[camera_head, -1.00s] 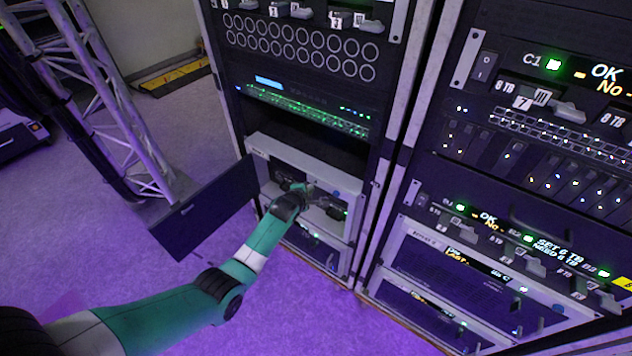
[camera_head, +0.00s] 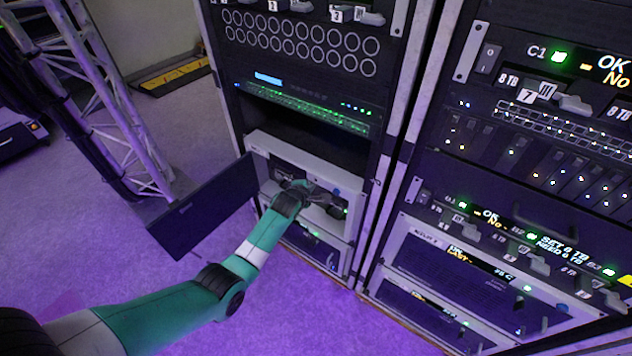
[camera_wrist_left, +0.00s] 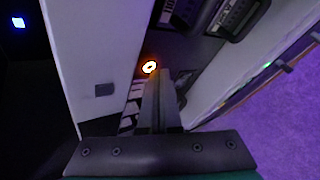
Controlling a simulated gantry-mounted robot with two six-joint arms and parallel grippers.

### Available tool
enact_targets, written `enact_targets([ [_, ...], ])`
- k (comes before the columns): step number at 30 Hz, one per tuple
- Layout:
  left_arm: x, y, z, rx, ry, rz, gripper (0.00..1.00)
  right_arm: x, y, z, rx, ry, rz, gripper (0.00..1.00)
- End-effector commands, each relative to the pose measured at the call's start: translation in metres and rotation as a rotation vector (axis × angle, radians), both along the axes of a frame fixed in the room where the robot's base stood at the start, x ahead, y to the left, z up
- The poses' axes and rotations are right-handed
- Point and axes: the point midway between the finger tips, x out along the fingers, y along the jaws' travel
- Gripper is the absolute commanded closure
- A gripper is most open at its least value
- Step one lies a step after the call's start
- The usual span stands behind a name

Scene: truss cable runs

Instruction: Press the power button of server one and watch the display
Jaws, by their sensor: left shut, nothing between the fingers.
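A pale-fronted server unit (camera_head: 310,160) sits low in the left rack, its dark front door (camera_head: 203,206) swung open to the left. I cannot read a label that marks it as server one. My left gripper (camera_head: 328,199) reaches into the open front, shut and empty. In the left wrist view, the shut fingertips (camera_wrist_left: 161,76) are right beside a round button (camera_wrist_left: 150,67) with a glowing orange-white ring. I cannot tell whether they touch it. The arm partly hides the unit's inside in the head view. My right gripper is not in view.
The right rack holds lit displays; one reads "SET 6 TB NEED 6 TB" (camera_head: 562,247). A switch with green lights (camera_head: 305,108) and a small blue screen (camera_head: 268,79) sits above the open unit. A metal truss (camera_head: 100,105) stands left. The purple floor (camera_head: 215,130) between is clear.

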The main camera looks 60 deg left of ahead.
Motion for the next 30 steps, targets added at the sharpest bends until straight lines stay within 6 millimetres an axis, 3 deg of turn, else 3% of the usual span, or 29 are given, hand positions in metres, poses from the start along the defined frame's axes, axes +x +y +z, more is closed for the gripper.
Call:
enact_targets([
  [30, 0.0057, 0.0023, -0.0005, 0.000, 0.000, 0.000, 1.00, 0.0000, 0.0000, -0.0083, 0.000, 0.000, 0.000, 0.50],
])
